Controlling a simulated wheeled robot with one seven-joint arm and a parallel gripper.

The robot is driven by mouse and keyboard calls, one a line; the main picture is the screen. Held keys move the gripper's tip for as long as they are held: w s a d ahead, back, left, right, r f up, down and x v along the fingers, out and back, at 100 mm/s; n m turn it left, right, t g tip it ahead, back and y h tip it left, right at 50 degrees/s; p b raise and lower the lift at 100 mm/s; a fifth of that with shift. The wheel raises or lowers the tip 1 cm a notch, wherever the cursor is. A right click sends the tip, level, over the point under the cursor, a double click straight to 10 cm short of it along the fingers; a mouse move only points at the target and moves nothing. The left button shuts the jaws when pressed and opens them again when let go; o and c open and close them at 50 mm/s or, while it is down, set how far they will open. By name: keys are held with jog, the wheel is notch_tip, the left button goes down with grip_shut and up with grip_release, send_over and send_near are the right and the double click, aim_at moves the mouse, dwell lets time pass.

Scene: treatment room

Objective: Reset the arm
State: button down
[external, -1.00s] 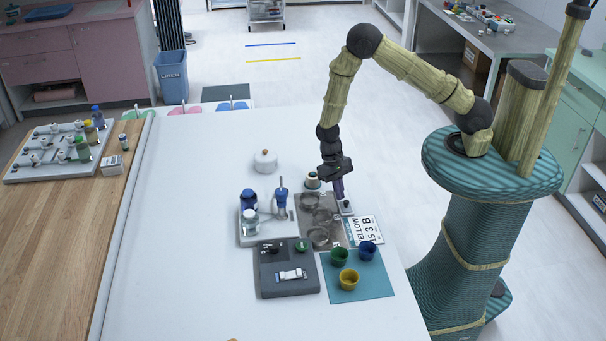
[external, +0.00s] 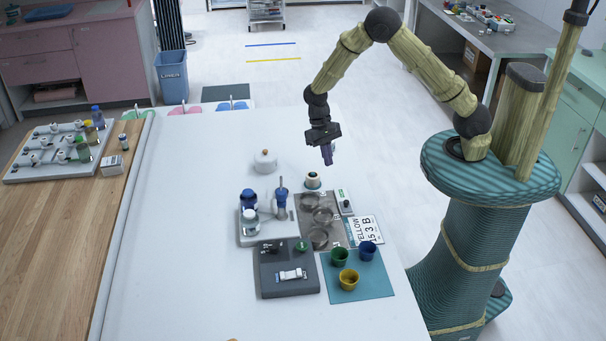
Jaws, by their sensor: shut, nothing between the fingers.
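My gripper (external: 328,160) is shut and empty. It hangs in the air above the white table (external: 190,210), pointing down. In the picture it is just above a small white and dark green round container (external: 313,180). My arm is bent, with its elbow high above the table's right side. The gripper touches nothing that I can see.
Below the gripper are a grey tray (external: 301,226) with round dishes, a small device with a dark knob (external: 345,201), and a printed card (external: 367,230). A teal mat (external: 375,290) holds green, yellow and blue cups. A white lidded pot (external: 265,162) stands left. The table's left side is clear.

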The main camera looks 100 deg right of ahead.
dwell(0.4)
jog(key=s+a+r+n+t+h, duration=0.3)
jog(key=s+a+r+n+t, duration=0.1)
jog(key=s+a+r+n, duration=0.8)
jog(key=shift+a+r+n+h, duration=0.25)
jog(key=shift+r+n+h, duration=0.05)
jog(key=shift+r, duration=0.4)
dwell(1.0)
